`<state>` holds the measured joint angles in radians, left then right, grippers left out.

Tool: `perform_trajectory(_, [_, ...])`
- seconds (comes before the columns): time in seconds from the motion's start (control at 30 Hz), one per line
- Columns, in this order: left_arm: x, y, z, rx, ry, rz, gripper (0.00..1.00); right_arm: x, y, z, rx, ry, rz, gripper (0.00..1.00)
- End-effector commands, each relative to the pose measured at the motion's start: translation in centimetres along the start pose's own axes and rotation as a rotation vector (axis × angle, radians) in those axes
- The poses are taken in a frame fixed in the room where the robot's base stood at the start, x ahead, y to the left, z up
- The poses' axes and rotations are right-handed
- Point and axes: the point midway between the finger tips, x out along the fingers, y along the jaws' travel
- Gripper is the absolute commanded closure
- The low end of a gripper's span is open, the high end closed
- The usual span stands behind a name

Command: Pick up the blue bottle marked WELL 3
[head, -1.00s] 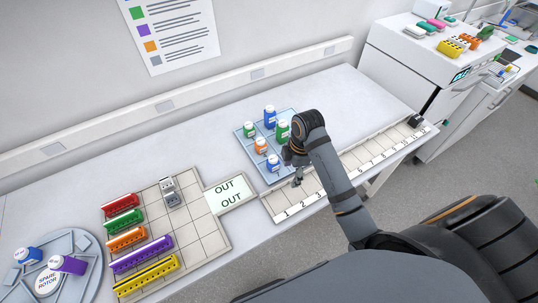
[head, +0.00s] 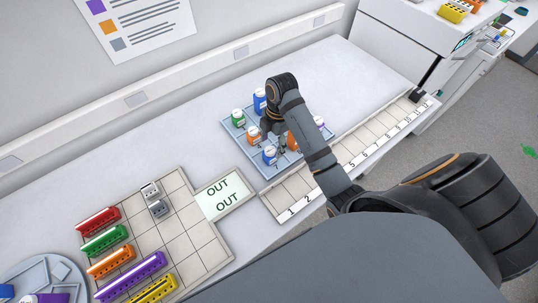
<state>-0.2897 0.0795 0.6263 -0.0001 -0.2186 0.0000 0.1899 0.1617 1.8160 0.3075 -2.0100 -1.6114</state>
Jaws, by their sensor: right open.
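A pale blue tray (head: 233,135) holds several bottles with white caps. One blue bottle (head: 259,103) stands at the tray's back, left of my arm. Another blue bottle (head: 269,156) stands near the front left edge. Their markings are too small to read, so I cannot tell which is WELL 3. My right gripper (head: 279,146) is open over the tray, pointing down just right of the front blue bottle. Whether it touches a bottle is unclear. My right arm hides part of the tray. My left gripper is out of view.
Green (head: 238,117) and orange (head: 253,134) bottles stand at the tray's left. A numbered strip (head: 292,196) runs along the front; an OUT plate (head: 222,203) lies left.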

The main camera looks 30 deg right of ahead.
Motion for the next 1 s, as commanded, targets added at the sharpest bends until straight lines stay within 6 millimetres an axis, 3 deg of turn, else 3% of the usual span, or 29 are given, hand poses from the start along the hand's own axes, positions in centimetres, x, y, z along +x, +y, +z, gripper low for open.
perform_trajectory(0.1, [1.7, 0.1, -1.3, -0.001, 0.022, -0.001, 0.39, 1.7, 0.2, -0.1, 0.0, 0.002, -0.001, 0.34])
perform_trajectory(0.23, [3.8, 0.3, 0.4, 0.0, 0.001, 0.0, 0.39, 4.1, 0.5, -0.2, 0.001, 0.002, -0.002, 0.34])
perform_trajectory(0.4, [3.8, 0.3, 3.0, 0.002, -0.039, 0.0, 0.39, 5.2, 0.4, -0.2, 0.0, 0.0, -0.001, 0.34])
perform_trajectory(0.57, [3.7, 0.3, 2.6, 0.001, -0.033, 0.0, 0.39, 5.0, 0.4, -0.2, 0.0, 0.0, -0.001, 0.35])
perform_trajectory(0.8, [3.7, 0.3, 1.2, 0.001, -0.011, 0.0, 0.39, 5.0, 0.4, -0.2, 0.0, 0.0, -0.001, 0.68])
perform_trajectory(1.0, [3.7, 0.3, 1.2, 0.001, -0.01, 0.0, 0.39, 5.0, 0.4, -0.2, 0.0, 0.0, -0.001, 0.91])
